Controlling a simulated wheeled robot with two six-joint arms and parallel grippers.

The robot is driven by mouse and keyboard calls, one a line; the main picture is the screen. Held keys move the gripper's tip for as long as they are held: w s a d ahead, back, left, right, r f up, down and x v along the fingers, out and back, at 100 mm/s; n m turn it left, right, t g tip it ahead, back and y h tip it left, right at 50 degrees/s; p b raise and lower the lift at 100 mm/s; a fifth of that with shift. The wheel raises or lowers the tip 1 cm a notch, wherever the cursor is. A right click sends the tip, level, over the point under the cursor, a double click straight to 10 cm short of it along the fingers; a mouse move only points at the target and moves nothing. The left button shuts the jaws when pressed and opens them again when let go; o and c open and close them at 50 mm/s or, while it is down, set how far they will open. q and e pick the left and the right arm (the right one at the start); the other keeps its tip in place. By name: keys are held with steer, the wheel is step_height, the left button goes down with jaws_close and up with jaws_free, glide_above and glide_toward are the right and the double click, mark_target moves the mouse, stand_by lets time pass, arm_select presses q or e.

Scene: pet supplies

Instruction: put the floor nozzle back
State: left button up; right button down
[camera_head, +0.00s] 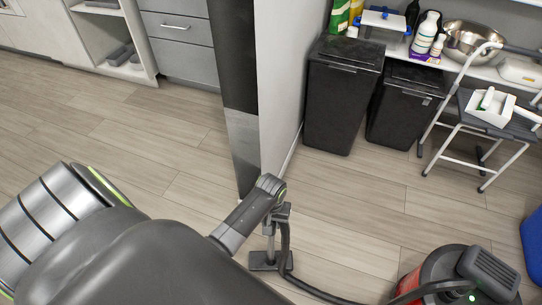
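The dark floor nozzle (270,261) rests on the floor near the bottom centre. A short upright tube (269,236) rises from it. A black hose (318,293) runs from the tube's upper part down to the red and black vacuum cleaner (455,281) at the lower right. My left arm comes in from the lower left. Its gripper end (276,200) is at the top of the tube, above the nozzle. The fingers are too small and overlapped to tell whether they are closed on the tube. My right gripper is not in view.
A pale partition wall (281,75) with a dark end panel (235,100) stands behind the nozzle. Two black bins (342,97) and a step stool (466,130) holding a white tray (490,108) stand at the back right. A blue object (533,245) is at the right edge. Floor between is open.

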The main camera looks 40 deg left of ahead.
arm_select(q)
steer(key=shift+w+f, duration=0.1)
steer(key=shift+f, duration=0.35)
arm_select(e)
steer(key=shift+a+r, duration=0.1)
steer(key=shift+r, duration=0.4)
arm_select(q)
steer(key=shift+f, duration=0.15)
steer(key=o, duration=1.1)
steer(key=shift+c, duration=0.2)
steer(key=shift+r, duration=0.3)
step_height(320, 180, up, 10)
steer(key=p, duration=0.3)
steer(key=shift+p, duration=0.4)
steer(key=shift+r, duration=0.8)
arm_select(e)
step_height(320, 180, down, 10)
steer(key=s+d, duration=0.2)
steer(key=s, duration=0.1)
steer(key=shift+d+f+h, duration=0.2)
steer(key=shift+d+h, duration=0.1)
